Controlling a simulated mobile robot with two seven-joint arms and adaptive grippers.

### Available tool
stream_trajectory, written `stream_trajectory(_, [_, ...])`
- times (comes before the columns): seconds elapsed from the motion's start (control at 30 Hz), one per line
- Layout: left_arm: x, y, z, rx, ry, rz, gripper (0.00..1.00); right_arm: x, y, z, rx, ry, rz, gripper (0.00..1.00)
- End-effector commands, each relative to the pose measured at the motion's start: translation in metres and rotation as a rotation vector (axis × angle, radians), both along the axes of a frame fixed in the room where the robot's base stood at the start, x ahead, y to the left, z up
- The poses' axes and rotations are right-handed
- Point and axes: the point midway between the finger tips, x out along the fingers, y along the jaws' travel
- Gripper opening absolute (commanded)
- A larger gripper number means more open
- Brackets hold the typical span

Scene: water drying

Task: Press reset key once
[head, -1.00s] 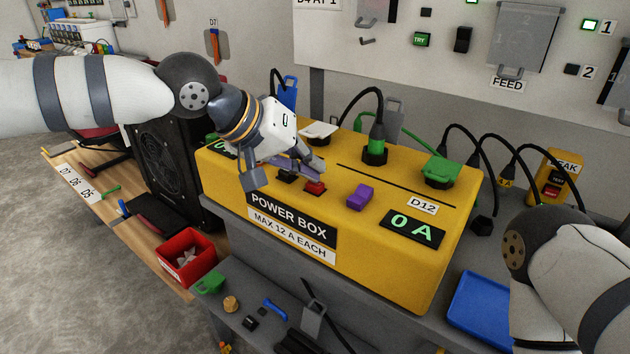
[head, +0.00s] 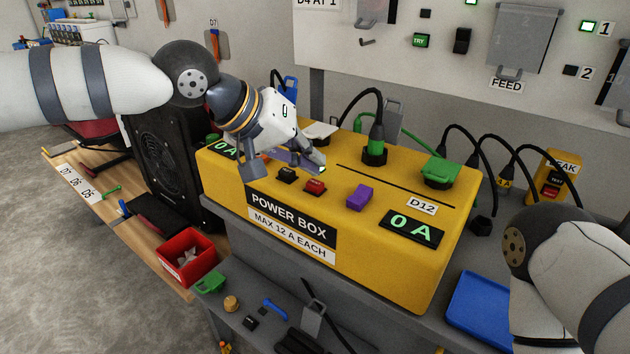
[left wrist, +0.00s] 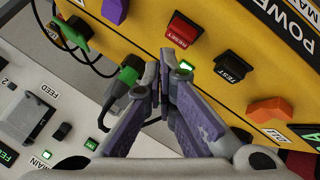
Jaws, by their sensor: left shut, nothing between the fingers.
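The red RESET key (head: 315,187) sits on top of the yellow power box (head: 400,285). In the left wrist view the RESET key (left wrist: 184,28) lies just beyond the fingertips, with a gap visible. The black TEST key (head: 287,174) is beside it, and it also shows in the left wrist view (left wrist: 233,66). A small lit green lamp (left wrist: 186,66) shows next to the fingertips. My left gripper (head: 318,167) is shut and empty, with its tips behind the RESET key in the head view. My right gripper is out of view.
A purple switch (head: 360,196) is right of the keys. A green plug (head: 376,138) with a black cable stands behind them, and a green connector (head: 438,172) is farther right. A red bin (head: 187,257) and a blue tray (head: 482,308) are lower down.

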Motion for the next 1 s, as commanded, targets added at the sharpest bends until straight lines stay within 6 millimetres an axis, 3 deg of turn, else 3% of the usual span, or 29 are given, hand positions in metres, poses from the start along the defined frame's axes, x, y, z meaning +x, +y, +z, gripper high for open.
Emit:
stream_trajectory(0.6, [0.000,0.000,0.049,0.000,-0.004,0.000,0.00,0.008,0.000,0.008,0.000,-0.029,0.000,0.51])
stream_trajectory(1.0, [0.000,0.000,0.050,0.000,-0.001,0.001,0.00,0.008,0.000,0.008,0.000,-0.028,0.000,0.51])
